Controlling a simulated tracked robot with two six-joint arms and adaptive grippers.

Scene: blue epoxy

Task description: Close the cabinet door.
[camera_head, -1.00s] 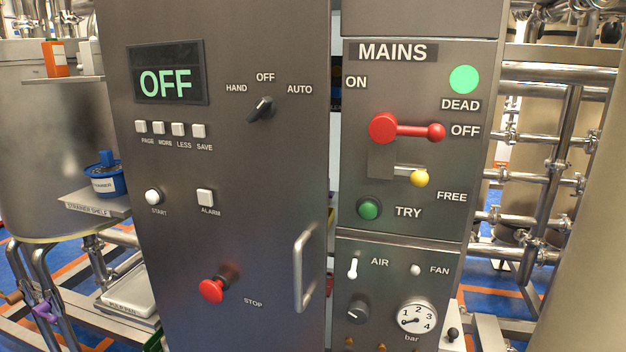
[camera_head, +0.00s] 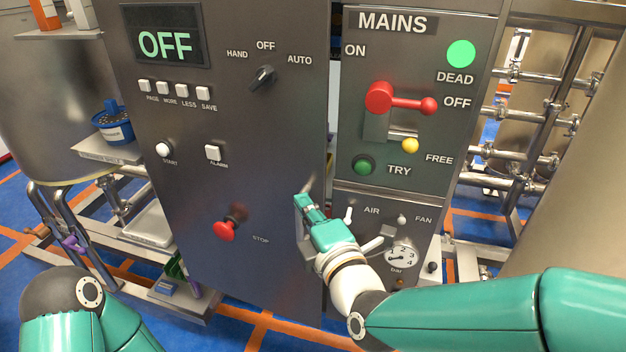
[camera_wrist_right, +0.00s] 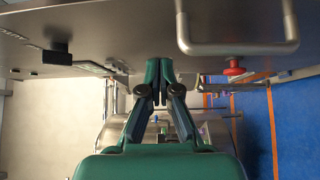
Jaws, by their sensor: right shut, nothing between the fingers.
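The cabinet door (camera_head: 270,140) is the tall grey panel with the OFF display, knob and buttons. It stands slightly ajar, with a narrow gap along its right edge beside the MAINS panel (camera_head: 440,170). My right gripper (camera_head: 301,203) is shut and empty in front of the door's lower right part, covering most of the handle there. In the right wrist view, the shut fingertips (camera_wrist_right: 158,66) are close to the door face, left of the handle (camera_wrist_right: 238,48); I cannot tell if they touch. My left arm shows at the lower left, its gripper out of view.
The red stop button (camera_head: 225,231) sticks out of the door left of my right gripper. The air switch and gauge (camera_head: 402,257) are close to my right wrist. A strainer shelf (camera_head: 105,148) and a tank stand at left, pipework at right.

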